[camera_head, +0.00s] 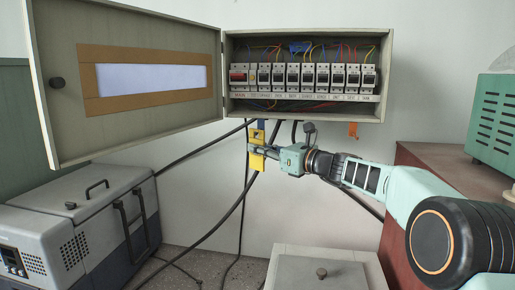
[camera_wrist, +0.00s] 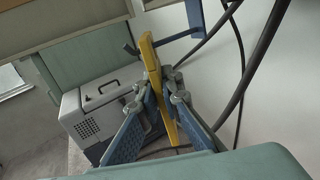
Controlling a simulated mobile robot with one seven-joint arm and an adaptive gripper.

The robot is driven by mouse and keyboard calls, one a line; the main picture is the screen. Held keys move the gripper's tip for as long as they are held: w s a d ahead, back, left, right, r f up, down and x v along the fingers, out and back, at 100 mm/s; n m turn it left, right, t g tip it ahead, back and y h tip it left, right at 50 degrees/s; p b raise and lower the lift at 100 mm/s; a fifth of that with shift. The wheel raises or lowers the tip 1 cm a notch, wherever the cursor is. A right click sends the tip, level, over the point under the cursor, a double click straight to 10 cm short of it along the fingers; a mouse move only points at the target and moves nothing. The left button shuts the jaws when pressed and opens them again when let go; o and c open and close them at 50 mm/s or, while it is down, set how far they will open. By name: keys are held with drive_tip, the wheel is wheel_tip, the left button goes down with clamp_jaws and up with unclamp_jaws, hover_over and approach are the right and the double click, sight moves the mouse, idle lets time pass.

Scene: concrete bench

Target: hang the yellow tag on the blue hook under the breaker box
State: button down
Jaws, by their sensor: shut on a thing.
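The yellow tag (camera_head: 257,149) is upright just below the breaker box (camera_head: 232,104), at the lower end of the blue hook (camera_head: 261,125). My gripper (camera_head: 262,151) is shut on the tag from the right. In the wrist view the tag (camera_wrist: 150,55) stands nearly edge-on between my two fingertips (camera_wrist: 158,88). The blue hook (camera_wrist: 195,18) comes down from the top there. Its bar runs left at the tag's upper part and its tip shows on the tag's other side. The tag's hole is hidden, so I cannot tell whether the bar passes through it.
An orange hook (camera_head: 353,130) hangs under the box's right side. The box door (camera_head: 140,125) stands open at left. Black cables (camera_head: 243,190) hang behind the tag. A grey-blue case (camera_head: 95,215) is lower left, a lidded box (camera_head: 322,272) below, a green unit (camera_head: 492,115) at right.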

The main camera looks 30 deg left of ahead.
drive_tip(key=c, duration=2)
unclamp_jaws()
drive_tip(key=shift+c, duration=0.2)
